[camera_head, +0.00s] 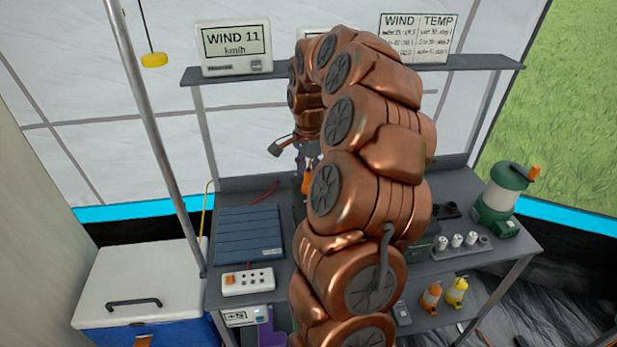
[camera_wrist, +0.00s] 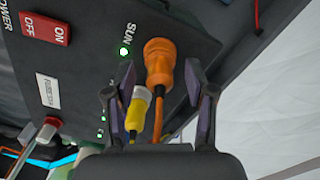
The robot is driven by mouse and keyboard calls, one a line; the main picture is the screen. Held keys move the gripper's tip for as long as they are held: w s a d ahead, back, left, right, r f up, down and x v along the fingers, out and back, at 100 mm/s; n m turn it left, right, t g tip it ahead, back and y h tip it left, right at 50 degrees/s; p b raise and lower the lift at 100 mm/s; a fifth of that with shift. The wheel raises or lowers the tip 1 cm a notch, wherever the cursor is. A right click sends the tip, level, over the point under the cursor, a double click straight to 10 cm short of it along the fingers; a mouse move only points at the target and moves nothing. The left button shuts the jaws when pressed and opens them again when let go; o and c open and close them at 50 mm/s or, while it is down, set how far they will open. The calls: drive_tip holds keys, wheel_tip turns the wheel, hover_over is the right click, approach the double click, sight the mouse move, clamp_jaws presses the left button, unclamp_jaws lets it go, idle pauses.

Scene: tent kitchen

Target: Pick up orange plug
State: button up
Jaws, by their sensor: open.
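The orange plug (camera_wrist: 158,62) sits in the dark power box (camera_wrist: 100,50), just beside the lit green SUN light. Its orange cable runs down toward my gripper. My gripper (camera_wrist: 161,70) is open, with one finger on each side of the orange plug; I cannot tell if either finger touches it. A yellow plug (camera_wrist: 137,108) is in the box close to the left finger, also within the span of the fingers. In the head view my arm hides most of the gripper and the box; a small orange patch (camera_head: 307,183) shows beside the arm.
A red ON/OFF switch (camera_wrist: 45,29) and a metal lever (camera_wrist: 40,137) are on the box. The grey bench (camera_head: 240,185) holds a blue panel (camera_head: 250,232), a power strip (camera_head: 247,282) and a green lantern (camera_head: 500,200). A shelf (camera_head: 480,62) crosses above.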

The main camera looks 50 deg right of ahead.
drive_tip(key=shift+c, duration=0.3)
clamp_jaws()
idle(0.5)
